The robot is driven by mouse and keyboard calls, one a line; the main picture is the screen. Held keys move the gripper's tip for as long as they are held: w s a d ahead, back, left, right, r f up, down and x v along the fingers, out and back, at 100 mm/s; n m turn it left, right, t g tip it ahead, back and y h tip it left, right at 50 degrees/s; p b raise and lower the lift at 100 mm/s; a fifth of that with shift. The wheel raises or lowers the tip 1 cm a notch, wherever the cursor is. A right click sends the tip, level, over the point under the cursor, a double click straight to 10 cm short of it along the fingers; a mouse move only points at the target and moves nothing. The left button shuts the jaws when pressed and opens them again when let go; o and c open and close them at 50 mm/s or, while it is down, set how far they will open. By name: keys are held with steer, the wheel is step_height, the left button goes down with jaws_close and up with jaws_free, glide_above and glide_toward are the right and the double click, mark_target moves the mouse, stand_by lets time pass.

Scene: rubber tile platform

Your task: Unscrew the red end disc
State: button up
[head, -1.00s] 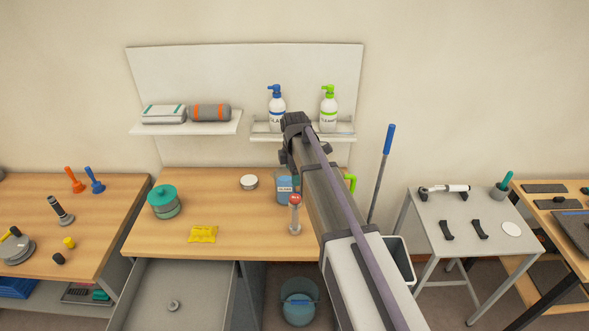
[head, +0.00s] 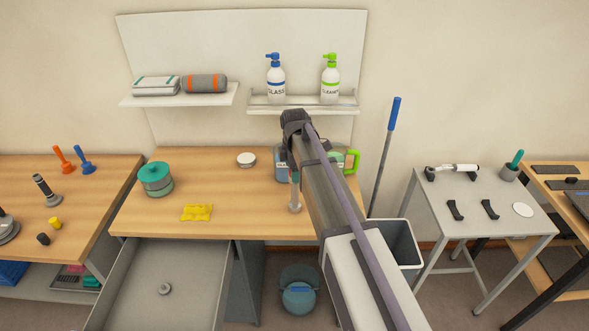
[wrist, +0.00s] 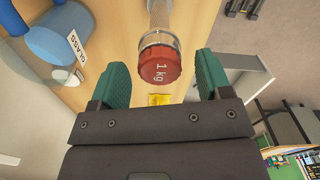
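My gripper (wrist: 160,82) is open, with one teal finger to each side of the disc. Gaps show between the fingers and the disc, so it is not held. In the head view the pale lower part of the disc's piece (head: 295,202) stands upright near the front edge of the wooden table (head: 240,222). My gripper (head: 294,176) covers the red end there.
The glass cleaner container (wrist: 55,55) is close on the left in the wrist view. An open drawer (head: 160,275) juts out in front.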

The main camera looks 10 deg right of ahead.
steer(key=c, duration=1)
steer(key=shift+o, duration=0.2)
steer(key=n, duration=0.6)
steer(key=shift+n, duration=0.4)
steer(key=shift+s, duration=0.1)
steer(key=n, duration=0.8)
steer(key=shift+s+n, duration=0.1)
steer(key=shift+n, duration=0.2)
steer(key=o, duration=1)
